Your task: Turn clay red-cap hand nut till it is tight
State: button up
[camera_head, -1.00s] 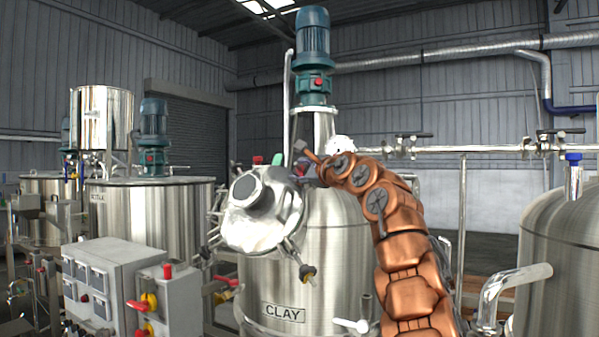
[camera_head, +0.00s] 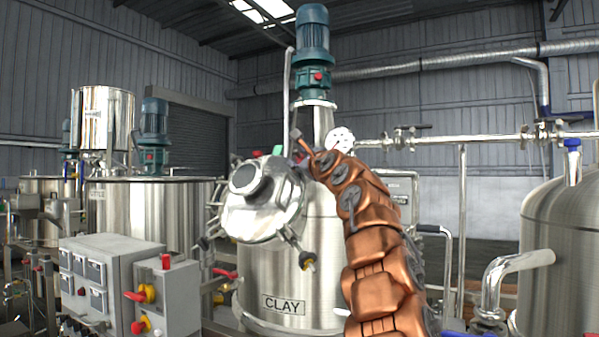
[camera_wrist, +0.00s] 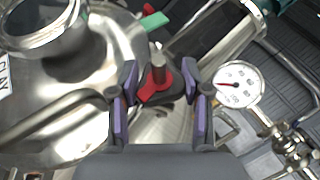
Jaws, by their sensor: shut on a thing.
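The steel clay tank (camera_head: 330,270) stands mid-view with a CLAY label on its front. The red-cap hand nut (camera_wrist: 154,90) sits in the centre of the wrist view, its red arms around a grey upright stud. My gripper (camera_wrist: 160,88) has its purple-padded fingers on either side of the nut and is shut on it. In the head view, my copper-coloured arm reaches to the top of the tank, and the nut cannot be clearly made out there. Part of the nut's base is hidden by the fingers.
A pressure gauge (camera_wrist: 238,84) stands close right of my gripper. A green-capped part (camera_wrist: 153,22) and another red cap (camera_wrist: 122,6) lie beyond the nut. A control box (camera_head: 110,285) stands front left.

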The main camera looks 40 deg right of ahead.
jog(key=m+h+b, duration=0.2)
jog(key=m+h, duration=0.2)
jog(key=shift+m+g+h, duration=0.7)
jog(key=shift+m+h, duration=0.9)
jog(key=shift+h, duration=0.3)
jog(key=shift+m+h, duration=0.3)
jog(key=shift+d+r+m+g+h, duration=0.1)
jog(key=shift+d+m+g+h, duration=0.05)
jog(key=shift+m+g+h, duration=0.3)
jog(key=o, duration=1)
jog(key=shift+o, duration=0.8)
